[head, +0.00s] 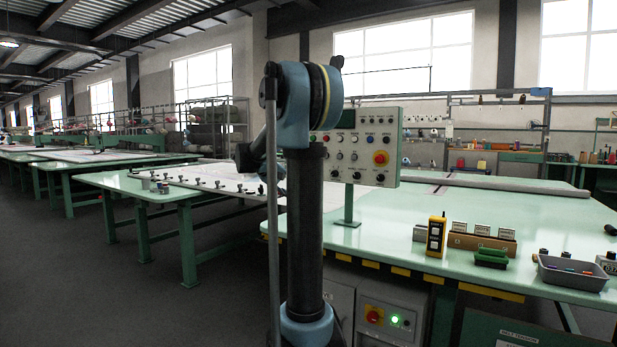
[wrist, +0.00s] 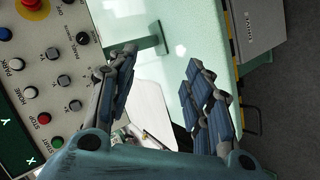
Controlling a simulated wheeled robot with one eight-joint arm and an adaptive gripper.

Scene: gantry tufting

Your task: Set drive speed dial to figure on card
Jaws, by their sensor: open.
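The grey control panel (head: 413,150) stands on a post at the table edge, partly hidden by my arm in the head view. It carries buttons, a red emergency stop (head: 380,157) and black knobs (head: 380,177) along the bottom. In the wrist view the panel (wrist: 45,75) is turned sideways at the left, with black knobs (wrist: 82,38) and buttons. I cannot read a drive speed label on any knob. Small white cards (head: 482,230) stand in a brown holder; their text is unreadable. My gripper (wrist: 161,57) is open and empty, beside the panel and apart from its knobs.
The green table (head: 560,215) holds a yellow-black handset (head: 436,236), a green brush (head: 492,257) and a grey tray (head: 575,273) of small parts. Below, a cabinet has a red stop (head: 374,315) and a lit green button (head: 394,319). Floor at left is clear.

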